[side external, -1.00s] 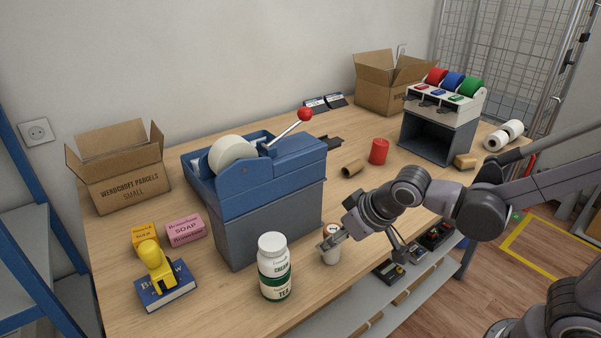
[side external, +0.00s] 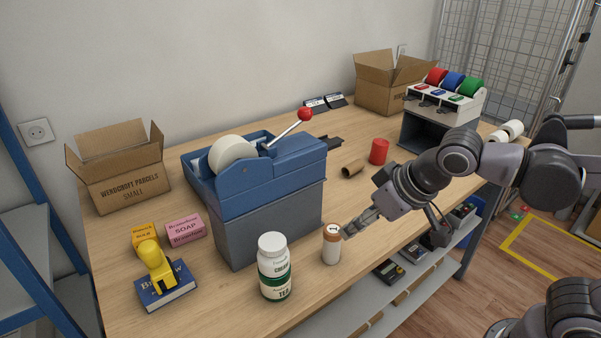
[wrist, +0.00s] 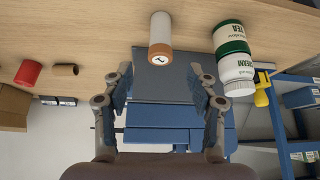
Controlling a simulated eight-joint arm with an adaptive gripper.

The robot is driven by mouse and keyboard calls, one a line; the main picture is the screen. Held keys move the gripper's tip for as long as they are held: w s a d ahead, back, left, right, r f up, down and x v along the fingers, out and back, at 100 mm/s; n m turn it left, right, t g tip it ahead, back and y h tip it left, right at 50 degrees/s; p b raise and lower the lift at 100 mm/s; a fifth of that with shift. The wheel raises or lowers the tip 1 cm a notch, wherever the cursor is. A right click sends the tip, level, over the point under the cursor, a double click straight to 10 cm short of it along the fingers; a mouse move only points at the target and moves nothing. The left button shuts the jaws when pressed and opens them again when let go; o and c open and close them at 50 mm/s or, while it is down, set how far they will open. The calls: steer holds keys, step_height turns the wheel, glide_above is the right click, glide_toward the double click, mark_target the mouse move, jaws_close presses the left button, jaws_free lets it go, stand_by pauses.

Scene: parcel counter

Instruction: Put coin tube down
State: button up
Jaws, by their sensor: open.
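The coin tube (side external: 331,246) is a white cylinder with an orange-brown band and a dark mark on its pale top. It stands upright on the wooden counter (side external: 300,300) near the front edge, right of the white and green jar. My gripper (side external: 353,230) is just to the right of the tube in the side view, with its fingers apart and empty. In the wrist view the coin tube (wrist: 160,38) lies ahead of my gripper (wrist: 160,85), centred beyond the spread fingers and clear of them.
A white and green jar (side external: 273,268) stands left of the tube. The blue tape dispenser (side external: 255,180) on its grey base stands behind. A red cylinder (side external: 379,151) and a brown cardboard roll (side external: 353,168) are farther back. Counter to the right of the tube is clear.

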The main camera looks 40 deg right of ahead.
steer(key=s+d+f+m, duration=0.1)
steer(key=s+d+f, duration=0.1)
steer(key=d, duration=0.7)
steer(key=shift+s+d+f+t+h, duration=0.15)
steer(key=shift+s+f+t+h, duration=0.15)
steer(key=shift+s+h, duration=0.1)
stand_by(0.6)
